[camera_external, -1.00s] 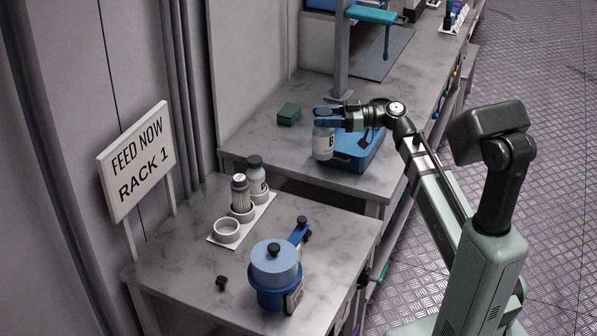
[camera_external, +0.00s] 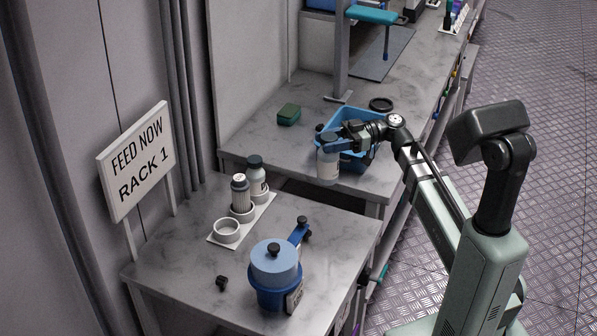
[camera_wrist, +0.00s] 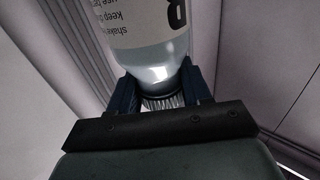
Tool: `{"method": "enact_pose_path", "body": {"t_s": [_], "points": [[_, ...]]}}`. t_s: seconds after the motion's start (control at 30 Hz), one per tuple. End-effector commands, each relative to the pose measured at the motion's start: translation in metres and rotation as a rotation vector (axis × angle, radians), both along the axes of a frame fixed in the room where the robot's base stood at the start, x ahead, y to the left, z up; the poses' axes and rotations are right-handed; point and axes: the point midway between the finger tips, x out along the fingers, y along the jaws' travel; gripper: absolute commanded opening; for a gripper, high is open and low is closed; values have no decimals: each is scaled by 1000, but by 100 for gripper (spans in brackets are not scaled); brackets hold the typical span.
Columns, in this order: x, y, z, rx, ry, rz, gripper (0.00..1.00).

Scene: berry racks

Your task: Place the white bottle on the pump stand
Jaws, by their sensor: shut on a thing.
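My gripper (camera_external: 328,140) is shut on a white bottle (camera_external: 327,165) near its cap. The bottle hangs upright at the front of the blue tub on the far bench, apparently above the bench top. In the wrist view the bottle (camera_wrist: 145,25) shows printed text and part of a large letter, with its ribbed cap between my gripper's fingers (camera_wrist: 160,95). A white rack plate (camera_external: 262,211) on the near bench has three ring seats. The front ring (camera_external: 226,230) is empty; the other two hold a ribbed bottle (camera_external: 241,192) and a white bottle with a dark cap (camera_external: 256,180).
A blue tub (camera_external: 368,115) is beside my gripper. A blue pot (camera_external: 275,270) with a lid and a small black knob (camera_external: 221,282) are on the near bench. A sign (camera_external: 138,160) reads "FEED NOW RACK 1". A green block (camera_external: 289,114) lies on the far bench.

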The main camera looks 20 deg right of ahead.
Motion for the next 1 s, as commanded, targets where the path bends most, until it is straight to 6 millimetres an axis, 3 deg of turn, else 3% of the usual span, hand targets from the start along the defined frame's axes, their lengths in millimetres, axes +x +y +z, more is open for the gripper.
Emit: {"method": "enact_pose_path", "body": {"t_s": [0.2,1.0], "points": [[0,0,-40,1,3,0,0],[0,0,-118,1,-1,0,0]]}}
